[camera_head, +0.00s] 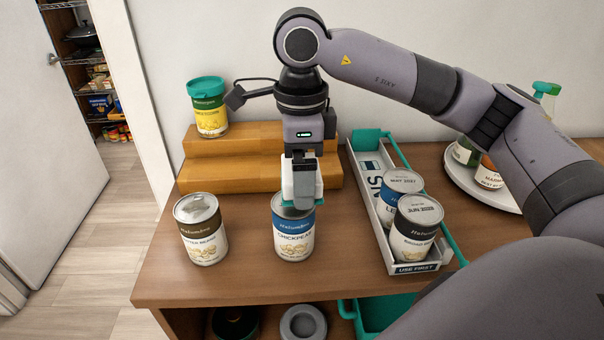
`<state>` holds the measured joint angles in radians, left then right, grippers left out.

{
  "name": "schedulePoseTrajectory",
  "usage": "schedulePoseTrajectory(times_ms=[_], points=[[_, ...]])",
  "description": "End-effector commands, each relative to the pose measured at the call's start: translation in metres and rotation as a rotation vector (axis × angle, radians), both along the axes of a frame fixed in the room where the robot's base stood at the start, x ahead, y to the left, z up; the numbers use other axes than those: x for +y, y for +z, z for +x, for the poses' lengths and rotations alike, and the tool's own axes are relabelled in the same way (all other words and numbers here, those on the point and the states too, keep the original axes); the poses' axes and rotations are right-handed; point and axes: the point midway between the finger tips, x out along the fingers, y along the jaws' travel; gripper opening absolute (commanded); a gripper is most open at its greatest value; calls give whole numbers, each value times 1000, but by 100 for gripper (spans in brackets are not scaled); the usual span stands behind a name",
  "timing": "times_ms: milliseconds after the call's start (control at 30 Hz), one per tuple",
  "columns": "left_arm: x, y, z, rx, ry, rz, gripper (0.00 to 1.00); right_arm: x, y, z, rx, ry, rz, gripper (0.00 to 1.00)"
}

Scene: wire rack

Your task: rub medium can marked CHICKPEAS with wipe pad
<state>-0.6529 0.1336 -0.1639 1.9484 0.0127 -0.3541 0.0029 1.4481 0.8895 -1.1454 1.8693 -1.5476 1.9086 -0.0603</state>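The can marked CHICKPEAS (294,238), with a blue and white label, stands upright on the wooden counter near its front edge. My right gripper (302,196) points straight down over this can and hides most of its lid. A teal pad, which looks like the wipe pad (318,191), shows around the fingertips. The gripper appears shut on it, and the pad is at the can's top; whether it presses on the lid is hard to tell. My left gripper is not in view.
A brown-labelled can (203,232) stands just left. A USE FIRST tray (414,268) with two cans is on the right. Behind is a wooden step riser (220,178) bearing a teal-lidded yellow can (209,110). A round white tray (462,181) holds bottles at far right.

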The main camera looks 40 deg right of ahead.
Motion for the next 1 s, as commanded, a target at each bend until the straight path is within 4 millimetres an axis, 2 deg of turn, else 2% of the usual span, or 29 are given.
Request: schedulePoseTrajectory(times_ms=[33,200,433,1000], points=[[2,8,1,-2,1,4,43,0,10,0,-1,-1,0,60],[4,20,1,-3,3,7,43,0,27,0,-1,-1,-1,60],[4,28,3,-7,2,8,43,0,45,-2,-1,0,1,60],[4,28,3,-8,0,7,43,0,47,-2,-1,0,-1,60]])
